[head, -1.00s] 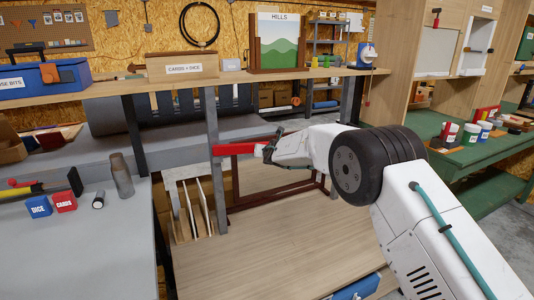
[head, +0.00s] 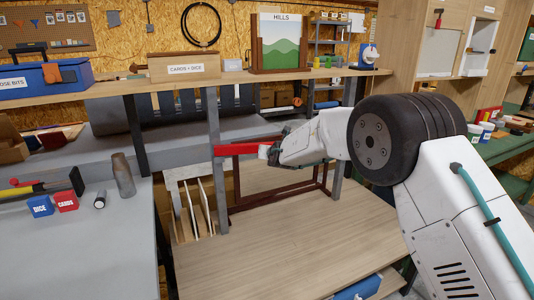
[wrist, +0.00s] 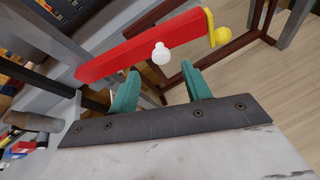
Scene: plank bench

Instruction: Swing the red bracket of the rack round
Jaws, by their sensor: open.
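The red bracket (head: 236,149) juts to the right from a grey upright post (head: 215,165) of the rack. In the wrist view the red bracket (wrist: 120,53) runs slantwise across the top, with a yellow hooked end (wrist: 214,27) and a white knob (wrist: 161,54) on its near face. My gripper (wrist: 161,88) is open, its two teal fingers apart and empty. The knob lies just beyond the fingertips, roughly in line with the gap between them. In the head view my gripper (head: 272,153) is at the bracket's right end and hides that end.
Below the bracket, a slotted holder with upright boards (head: 190,208) and a dark red frame (head: 280,195) stand on a wooden surface (head: 280,245). A shelf (head: 180,86) runs above, carrying a "CARDS + DICE" box (head: 185,68). A grey bench (head: 90,250) is at left.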

